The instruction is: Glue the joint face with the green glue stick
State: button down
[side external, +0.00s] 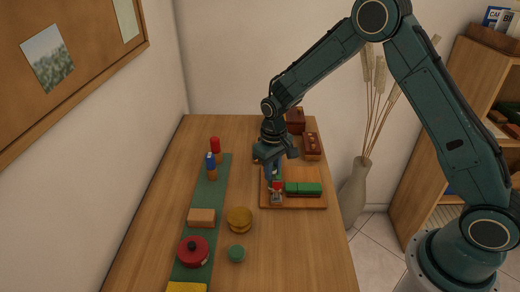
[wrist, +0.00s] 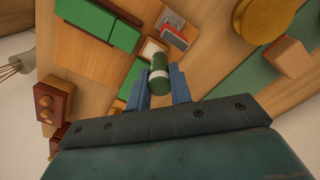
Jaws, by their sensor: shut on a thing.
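My gripper (wrist: 160,88) is shut on the green glue stick (wrist: 159,62), which has a white band and sits between the two blue fingers. In the side view my gripper (side external: 274,172) points down over the wooden board (side external: 300,203). A pale square face (wrist: 152,48), possibly the joint face, shows just beyond the stick in the wrist view. I cannot tell whether the stick touches it. A green block (side external: 303,188) lies on the board to the right of my gripper; it also shows in the wrist view (wrist: 100,22).
A small red and grey piece (side external: 276,191) lies close by my gripper. Brown boxes (side external: 312,146) stand behind the board. Table front right is clear.

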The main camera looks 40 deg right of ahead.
jog(key=shift+r, duration=3.4)
